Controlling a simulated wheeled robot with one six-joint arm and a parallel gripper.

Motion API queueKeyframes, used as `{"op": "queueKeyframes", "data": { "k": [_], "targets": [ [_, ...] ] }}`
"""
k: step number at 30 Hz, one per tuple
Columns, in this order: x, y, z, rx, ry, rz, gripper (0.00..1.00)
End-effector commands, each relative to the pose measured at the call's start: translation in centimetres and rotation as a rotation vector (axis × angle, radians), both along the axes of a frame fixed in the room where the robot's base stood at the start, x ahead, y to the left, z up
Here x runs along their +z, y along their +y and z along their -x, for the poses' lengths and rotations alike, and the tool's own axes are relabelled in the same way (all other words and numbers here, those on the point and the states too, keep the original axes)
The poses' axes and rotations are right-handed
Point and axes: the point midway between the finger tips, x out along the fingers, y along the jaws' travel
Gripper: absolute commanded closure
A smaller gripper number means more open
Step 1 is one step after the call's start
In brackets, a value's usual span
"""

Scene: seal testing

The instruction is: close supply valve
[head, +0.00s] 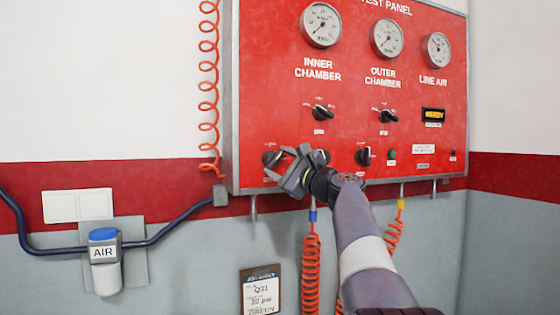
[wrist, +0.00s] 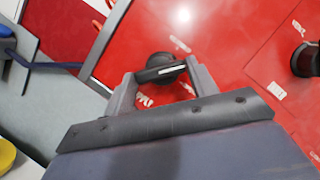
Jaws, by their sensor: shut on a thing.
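The red test panel (head: 350,75) carries several black valve knobs. My gripper (head: 282,164) is at the lower-left black knob (head: 271,158), in front of the panel's bottom edge. In the wrist view, the fingers of my gripper (wrist: 162,78) stand on both sides of a black knob (wrist: 158,62) and are shut on its bar handle, which has a white mark. The knob's label is partly hidden and too small to read, so I cannot tell whether it is the supply valve.
Another lower knob (head: 365,156) and two upper knobs (head: 322,113) (head: 388,116) are close by. Orange coiled hoses (head: 311,270) hang below the panel. A blue-capped AIR unit (head: 104,250) with a dark blue pipe is on the wall at left. A clipboard card (head: 260,293) hangs below.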

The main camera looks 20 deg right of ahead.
Motion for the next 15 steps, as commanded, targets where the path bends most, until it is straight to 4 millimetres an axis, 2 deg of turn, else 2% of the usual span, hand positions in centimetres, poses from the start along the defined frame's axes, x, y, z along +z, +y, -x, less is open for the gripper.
{"op": "queueKeyframes", "data": {
  "k": [15],
  "targets": [
    [0.65, -0.20, -0.02, 0.001, 0.002, 0.460, 0.68]
  ]
}}
